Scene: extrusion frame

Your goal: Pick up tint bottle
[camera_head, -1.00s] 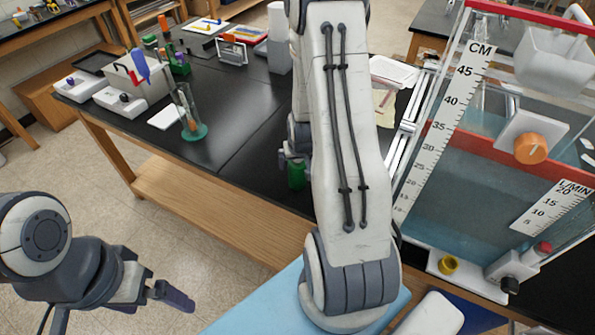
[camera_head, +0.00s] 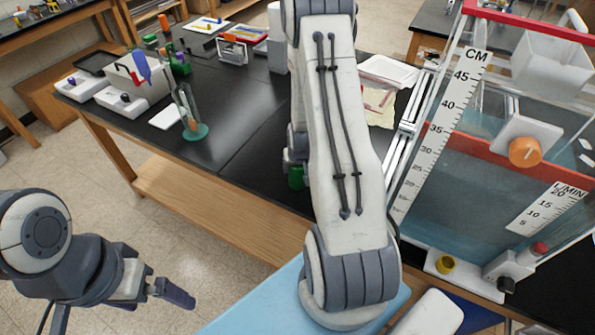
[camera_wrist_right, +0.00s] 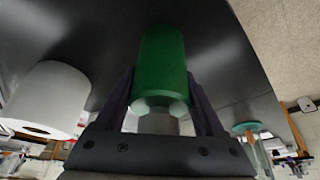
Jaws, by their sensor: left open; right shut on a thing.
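The green tint bottle (camera_wrist_right: 162,65) sits between the two fingers of my right gripper (camera_wrist_right: 163,100) in the right wrist view, and the gripper is shut on it. In the head view only a small green part of the bottle (camera_head: 296,178) shows beside my right arm, which hides the rest and most of that gripper. I cannot tell whether the bottle touches the table. My left gripper (camera_head: 174,292) is open and empty at lower left, over the floor and away from the table.
The black table (camera_head: 240,115) has clear room left of my right arm. A glass cylinder with a green base (camera_head: 195,131) stands there. A water tank with a CM scale (camera_head: 440,135) stands at right. A white roll-like object (camera_wrist_right: 50,95) is near the bottle in the wrist view.

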